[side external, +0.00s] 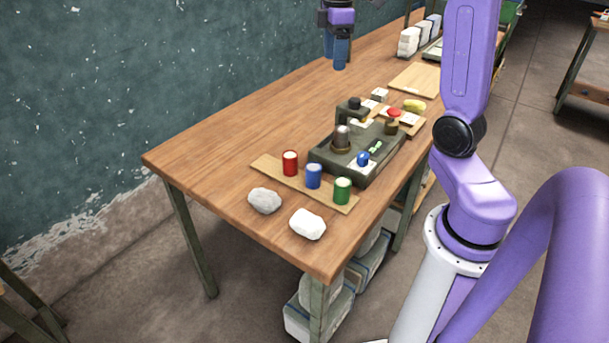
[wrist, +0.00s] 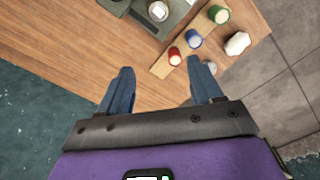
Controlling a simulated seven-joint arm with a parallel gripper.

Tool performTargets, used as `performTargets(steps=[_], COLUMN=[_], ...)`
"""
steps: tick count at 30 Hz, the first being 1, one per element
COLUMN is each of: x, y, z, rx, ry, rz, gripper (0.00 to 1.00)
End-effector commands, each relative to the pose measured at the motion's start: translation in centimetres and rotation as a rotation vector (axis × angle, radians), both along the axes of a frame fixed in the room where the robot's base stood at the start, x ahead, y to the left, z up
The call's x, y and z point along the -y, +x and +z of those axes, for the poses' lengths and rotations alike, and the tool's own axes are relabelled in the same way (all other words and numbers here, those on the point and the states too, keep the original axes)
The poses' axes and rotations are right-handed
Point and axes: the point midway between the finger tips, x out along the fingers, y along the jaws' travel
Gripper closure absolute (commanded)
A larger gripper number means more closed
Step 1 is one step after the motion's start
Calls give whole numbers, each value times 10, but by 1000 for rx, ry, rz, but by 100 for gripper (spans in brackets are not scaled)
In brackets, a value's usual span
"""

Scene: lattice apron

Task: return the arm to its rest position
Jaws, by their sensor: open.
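My gripper (side external: 340,52) hangs above the left-back part of the wooden table (side external: 215,150) in the side external view, its blue fingers pointing down. In the wrist view my gripper (wrist: 160,92) shows two blue fingers spread wide apart with nothing between them. It is open and empty. The fingers are well clear of the objects on the table. My purple arm stands at the right in the side view.
Red (side external: 290,163), blue (side external: 314,176) and green (side external: 342,191) cylinders stand on a wooden strip. Two stones (side external: 264,200) lie in front. A dark tray (side external: 332,172) holds several small items. A board (side external: 415,79) and white blocks (side external: 408,42) sit farther back. The table's left part is bare.

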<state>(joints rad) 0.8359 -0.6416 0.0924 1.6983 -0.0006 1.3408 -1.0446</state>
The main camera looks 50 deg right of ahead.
Motion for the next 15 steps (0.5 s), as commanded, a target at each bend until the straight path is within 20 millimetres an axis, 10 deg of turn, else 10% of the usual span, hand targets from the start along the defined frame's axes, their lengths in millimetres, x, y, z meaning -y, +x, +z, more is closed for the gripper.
performTargets(steps=[15], x=[-171], y=[-91], z=[-48], rx=[7], ry=[9], rz=[133], gripper=[35])
